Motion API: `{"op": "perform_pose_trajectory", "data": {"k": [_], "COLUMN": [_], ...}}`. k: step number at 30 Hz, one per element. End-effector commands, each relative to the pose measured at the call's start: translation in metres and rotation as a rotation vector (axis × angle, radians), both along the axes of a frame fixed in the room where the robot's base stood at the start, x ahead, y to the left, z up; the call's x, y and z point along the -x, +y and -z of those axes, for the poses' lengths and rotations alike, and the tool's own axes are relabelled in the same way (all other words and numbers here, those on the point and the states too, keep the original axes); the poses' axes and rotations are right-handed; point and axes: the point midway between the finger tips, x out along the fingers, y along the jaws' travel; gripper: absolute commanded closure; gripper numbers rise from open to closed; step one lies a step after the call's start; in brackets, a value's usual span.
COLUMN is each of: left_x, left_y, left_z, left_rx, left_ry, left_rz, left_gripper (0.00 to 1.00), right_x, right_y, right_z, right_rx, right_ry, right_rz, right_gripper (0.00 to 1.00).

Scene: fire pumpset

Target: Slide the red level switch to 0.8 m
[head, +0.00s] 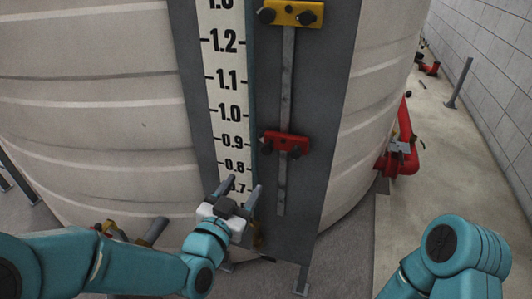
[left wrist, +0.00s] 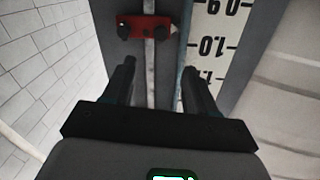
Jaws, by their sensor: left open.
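The red level switch (head: 287,143) sits on a vertical grey rail (head: 286,85) beside the white number scale (head: 228,75). In the head view it is about level with the 0.9 mark. In the left wrist view, which is upside down, the red switch (left wrist: 143,27) has its pointer between 0.9 and 1.0. My left gripper (head: 242,190) is open and empty, below and left of the switch, near the 0.7 mark, and apart from it. Its fingers (left wrist: 158,68) point toward the panel. My right gripper is out of view.
A yellow switch (head: 290,13) sits higher on the same rail. The dark panel (head: 335,75) stands against a large pale ribbed tank (head: 95,100). Red pipework (head: 405,150) stands at the right. The floor (head: 450,160) along the block wall has free room.

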Motion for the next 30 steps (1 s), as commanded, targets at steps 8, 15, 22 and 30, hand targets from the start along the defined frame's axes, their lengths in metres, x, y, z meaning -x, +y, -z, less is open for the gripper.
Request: {"op": "perform_pose_trajectory", "data": {"k": [8, 15, 22, 30], "left_x": [-0.052, -0.105, -0.138, -0.149], "left_y": [-0.019, -0.04, -0.054, -0.058], "left_z": [-0.002, -0.001, 0.0, 0.0], "left_rx": [0.0, 0.001, 0.001, 0.001], "left_ry": [0.002, 0.003, 0.003, 0.003], "left_rz": [0.002, 0.0, -0.001, -0.001], "left_gripper": [0.43, 0.43, 0.43, 0.43], "right_x": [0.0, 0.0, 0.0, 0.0], "right_y": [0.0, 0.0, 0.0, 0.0], "right_z": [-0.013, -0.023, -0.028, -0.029], "right_rx": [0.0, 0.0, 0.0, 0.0], "right_ry": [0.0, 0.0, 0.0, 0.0], "right_rz": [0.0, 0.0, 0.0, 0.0], "right_gripper": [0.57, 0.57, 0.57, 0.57]}}
